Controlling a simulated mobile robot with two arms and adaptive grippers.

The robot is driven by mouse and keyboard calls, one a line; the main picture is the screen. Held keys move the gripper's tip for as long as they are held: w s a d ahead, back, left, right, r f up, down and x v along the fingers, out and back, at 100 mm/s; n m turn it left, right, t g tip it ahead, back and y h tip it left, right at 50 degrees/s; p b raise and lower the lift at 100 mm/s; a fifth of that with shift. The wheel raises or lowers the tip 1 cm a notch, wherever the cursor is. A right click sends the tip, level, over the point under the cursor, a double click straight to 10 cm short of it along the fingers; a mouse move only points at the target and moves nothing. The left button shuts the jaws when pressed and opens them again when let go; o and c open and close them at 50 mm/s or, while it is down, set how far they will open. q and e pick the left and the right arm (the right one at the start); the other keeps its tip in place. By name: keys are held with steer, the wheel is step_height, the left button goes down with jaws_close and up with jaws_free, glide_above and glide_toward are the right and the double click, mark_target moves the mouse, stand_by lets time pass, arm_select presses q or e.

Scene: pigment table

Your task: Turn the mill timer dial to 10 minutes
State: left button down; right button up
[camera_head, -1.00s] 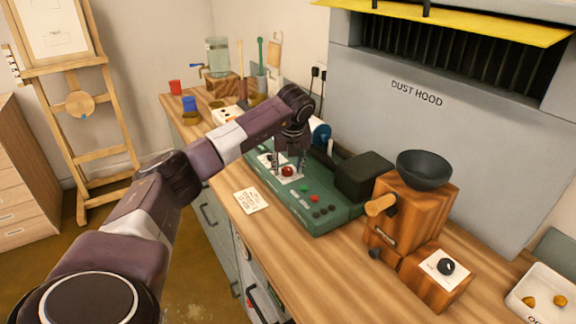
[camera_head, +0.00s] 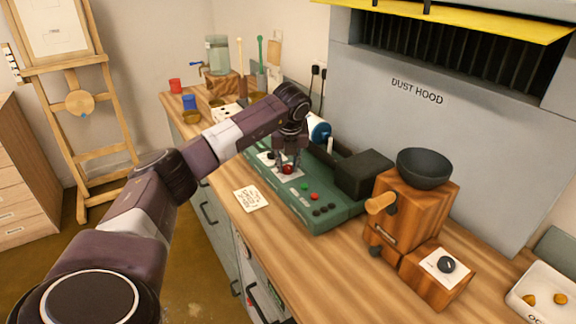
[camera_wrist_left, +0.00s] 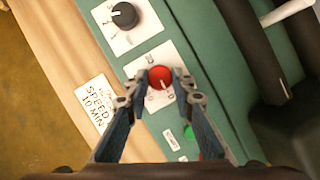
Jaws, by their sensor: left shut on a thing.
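The red dial (camera_head: 288,169) sits on a white scale plate on the green mill machine (camera_head: 330,212). In the left wrist view the red dial (camera_wrist_left: 160,77) has a pale pointer mark aimed down, towards the plate's lower edge. My left gripper (camera_head: 289,160) reaches down over it, its fingers on either side. In the wrist view the left gripper (camera_wrist_left: 160,98) is shut on the red dial. A black dial (camera_wrist_left: 124,15) on its own scale plate is beside it. The scale numbers around the red dial are partly hidden by the fingers. My right gripper is not in view.
A note card (camera_wrist_left: 95,102) reading "SPEED 10 MIN" lies on the wooden counter beside the machine. A green button (camera_wrist_left: 189,132) is close below the fingers. A wooden grinder (camera_head: 415,215) with a black bowl stands to the right. The counter front is mostly clear.

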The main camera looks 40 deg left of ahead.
arm_select(q)
steer(key=shift+s+a+m+t+h, duration=0.15)
steer(key=shift+m+t+h, duration=0.2)
steer(key=shift+m, duration=0.85)
steer(key=m, duration=0.2)
steer(key=shift+a+r+m+t+h, duration=0.1)
steer(key=shift+m+t+h, duration=0.15)
steer(key=shift+m+h, duration=0.1)
steer(key=shift+a+m+h, duration=0.1)
steer(key=shift+m+h, duration=0.4)
steer(key=shift+m, duration=0.75)
steer(key=shift+a+m+h+p, duration=0.1)
steer(key=shift+m+h+p, duration=0.45)
steer(key=shift+m, duration=1.05)
steer(key=shift+h, duration=0.25)
steer(key=c, duration=1.7)
jaws_free()
steer(key=shift+o, duration=0.2)
